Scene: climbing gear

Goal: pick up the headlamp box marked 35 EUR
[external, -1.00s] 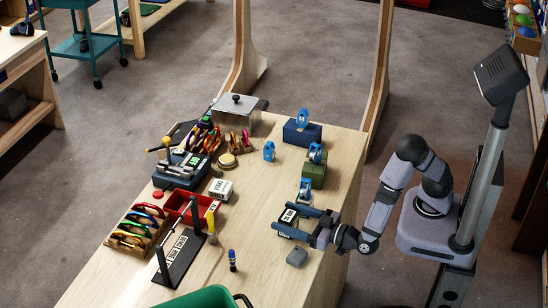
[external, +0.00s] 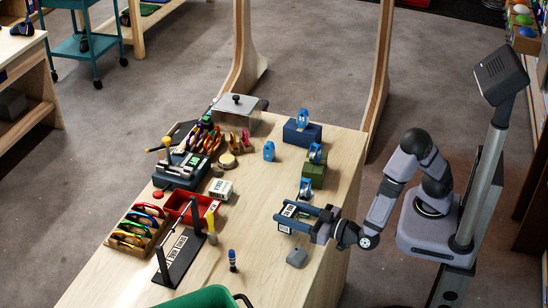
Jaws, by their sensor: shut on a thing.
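A small dark box with a white label (external: 289,211) is between the fingers of my gripper (external: 285,216), near the right edge of the wooden counter. The label's print is too small to read surely, so I cannot confirm the 35 EUR mark. My gripper is shut on this box, with one finger on each side. The fingers partly hide it. Another box, white with dark print (external: 220,189), stands farther left on the counter, apart from my gripper.
A grey block (external: 297,258) and a small blue tube (external: 232,260) are in front. A red bin (external: 186,205) and a black stand (external: 180,258) are to the left.

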